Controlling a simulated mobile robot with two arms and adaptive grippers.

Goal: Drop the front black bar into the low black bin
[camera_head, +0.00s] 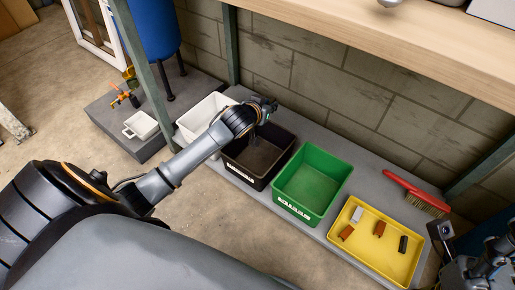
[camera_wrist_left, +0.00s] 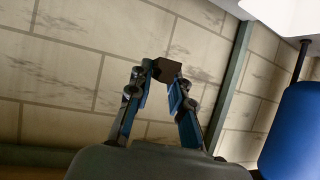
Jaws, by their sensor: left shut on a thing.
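The low black bin (camera_head: 232,166) stands on the grey platform between a white bin and a green bin. My left arm reaches over it, and my left gripper (camera_head: 268,106) is above its back part. In the left wrist view my left gripper (camera_wrist_left: 166,82) is shut on a small dark block (camera_wrist_left: 168,70), the black bar, seen end-on between the fingertips. The bar is hard to make out in the head view. Another black bar (camera_head: 403,244) lies in the yellow tray (camera_head: 372,266). Part of my right arm shows at the lower right; its fingers are unclear.
The green bin (camera_head: 313,180) stands right of the black bin, the white bin (camera_head: 203,112) left of it. The yellow tray also holds a white block (camera_head: 357,215) and two brown blocks (camera_head: 379,229). A red brush (camera_head: 415,193) lies behind the tray. A post and shelf are near my left arm.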

